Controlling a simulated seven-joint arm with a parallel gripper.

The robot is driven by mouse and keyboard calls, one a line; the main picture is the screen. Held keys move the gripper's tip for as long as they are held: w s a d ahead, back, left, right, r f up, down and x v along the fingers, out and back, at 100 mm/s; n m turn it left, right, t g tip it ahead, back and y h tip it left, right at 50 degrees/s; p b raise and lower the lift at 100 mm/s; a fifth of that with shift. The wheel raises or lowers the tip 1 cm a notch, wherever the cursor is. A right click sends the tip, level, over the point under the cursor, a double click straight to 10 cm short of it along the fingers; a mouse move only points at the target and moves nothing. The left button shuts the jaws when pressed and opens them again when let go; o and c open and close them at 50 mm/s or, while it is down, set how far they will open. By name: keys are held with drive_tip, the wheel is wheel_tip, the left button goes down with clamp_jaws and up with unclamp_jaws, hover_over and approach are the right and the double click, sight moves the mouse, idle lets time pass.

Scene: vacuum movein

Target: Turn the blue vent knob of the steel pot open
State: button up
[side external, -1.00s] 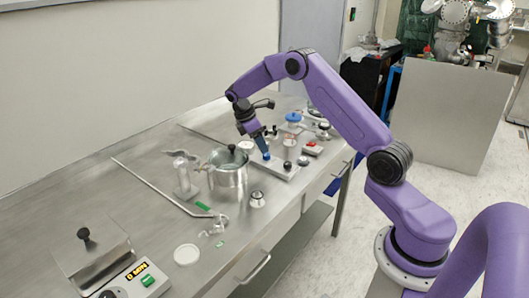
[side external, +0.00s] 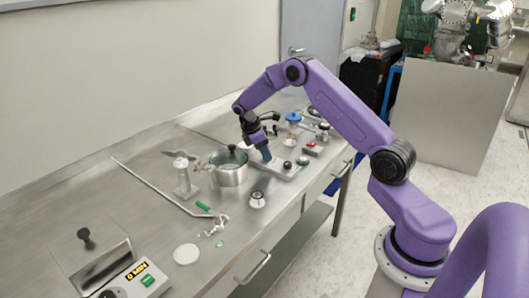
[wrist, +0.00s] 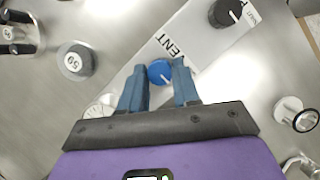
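The blue vent knob (wrist: 160,72) is round with a white pointer line and sits on a pale panel (wrist: 193,38) marked "VENT". In the wrist view it lies between the tips of my gripper (wrist: 160,80), whose two blue fingers are apart with a gap on each side of the knob. In the side view my gripper (side external: 265,153) points down at the panel and hides the knob. I cannot tell how deep the fingers reach around it. The steel pot (side external: 228,176) stands left of the panel, with a black-knobbed lid.
A black knob (wrist: 225,13) sits on the same panel. A weight marked 50 (wrist: 75,61) stands beside it. A blue-topped item (side external: 293,118) and a red-button box (side external: 313,149) are behind. The left bench holds a white dish (side external: 186,254) and a timer box (side external: 130,280).

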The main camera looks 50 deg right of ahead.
drive_tip(key=shift+m, duration=0.4)
drive_tip(key=m, duration=0.2)
drive_tip(key=m+g+y, duration=0.1)
drive_tip(key=m, duration=0.1)
drive_tip(key=shift+w+d+g, duration=0.1)
drive_tip(key=shift+w+g, duration=0.1)
drive_tip(key=shift+g, duration=0.1)
drive_tip(key=m+y, duration=0.1)
drive_tip(key=m, duration=0.3)
drive_tip(key=shift+d+y, duration=0.1)
drive_tip(key=shift+y, duration=0.3)
drive_tip(key=m+y, duration=0.1)
drive_tip(key=m, duration=0.4)
drive_tip(key=shift+d+y, duration=0.2)
drive_tip(key=shift+y, duration=0.2)
drive_tip(key=shift+d+m+y, duration=0.1)
drive_tip(key=shift+m+y, duration=0.6)
drive_tip(key=shift+m, duration=1.3)
drive_tip(key=o, duration=1.1)
drive_tip(key=shift+c, duration=0.2)
